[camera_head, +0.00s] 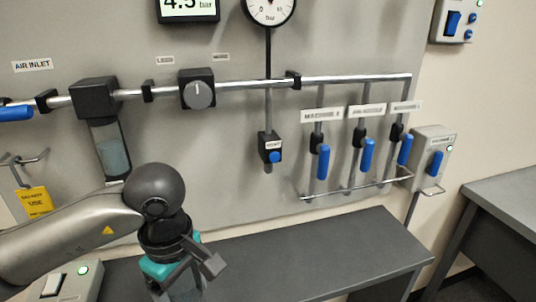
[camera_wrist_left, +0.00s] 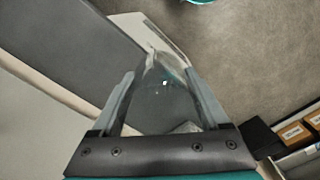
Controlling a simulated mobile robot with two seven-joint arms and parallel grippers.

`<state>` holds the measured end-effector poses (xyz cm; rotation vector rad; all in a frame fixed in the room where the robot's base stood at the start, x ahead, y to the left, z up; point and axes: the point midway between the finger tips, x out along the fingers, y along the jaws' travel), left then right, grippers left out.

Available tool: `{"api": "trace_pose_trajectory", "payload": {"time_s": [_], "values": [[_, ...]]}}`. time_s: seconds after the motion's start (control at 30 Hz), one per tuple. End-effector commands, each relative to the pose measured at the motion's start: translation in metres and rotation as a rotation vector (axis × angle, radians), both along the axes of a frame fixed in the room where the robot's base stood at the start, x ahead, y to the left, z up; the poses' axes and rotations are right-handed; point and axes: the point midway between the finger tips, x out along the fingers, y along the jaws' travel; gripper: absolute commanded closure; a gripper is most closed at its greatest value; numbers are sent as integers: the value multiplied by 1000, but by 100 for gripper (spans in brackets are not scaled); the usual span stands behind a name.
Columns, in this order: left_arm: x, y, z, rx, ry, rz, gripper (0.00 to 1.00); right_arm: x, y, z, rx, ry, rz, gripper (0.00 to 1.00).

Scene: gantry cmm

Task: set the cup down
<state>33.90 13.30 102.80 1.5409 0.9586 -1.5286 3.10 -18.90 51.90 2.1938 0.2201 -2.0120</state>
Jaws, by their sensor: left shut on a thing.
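A clear, see-through cup (camera_wrist_left: 163,100) sits between the two fingers of my left gripper (camera_wrist_left: 162,76) in the left wrist view. The gripper is shut on it, with one finger on each side. In the head view my left gripper (camera_head: 190,272) is low, left of the middle, in front of the dark grey bench (camera_head: 330,258). The cup is hard to make out there. I cannot tell how far the cup is above any surface. My right gripper is in neither view.
A grey panel (camera_head: 230,190) behind the bench carries a pipe, a gauge and blue-handled valves (camera_head: 323,162). The visible bench top right of the gripper is clear. Another table (camera_head: 505,205) stands at the right. Brown boxes (camera_wrist_left: 292,132) show in the left wrist view.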

Motion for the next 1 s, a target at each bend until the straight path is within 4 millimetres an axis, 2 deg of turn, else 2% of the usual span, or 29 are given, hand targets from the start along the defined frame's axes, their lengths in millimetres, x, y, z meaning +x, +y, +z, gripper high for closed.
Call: {"api": "trace_pose_trajectory", "payload": {"time_s": [0.4,0.6,0.8,1.0], "values": [[-3,13,20,3,2,-686,76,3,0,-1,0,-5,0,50],[-5,17,27,3,4,-953,76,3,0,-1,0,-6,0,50],[-6,19,31,1,6,-1093,76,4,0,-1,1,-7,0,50],[-6,19,32,0,6,-1117,76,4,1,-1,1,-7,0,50]]}}
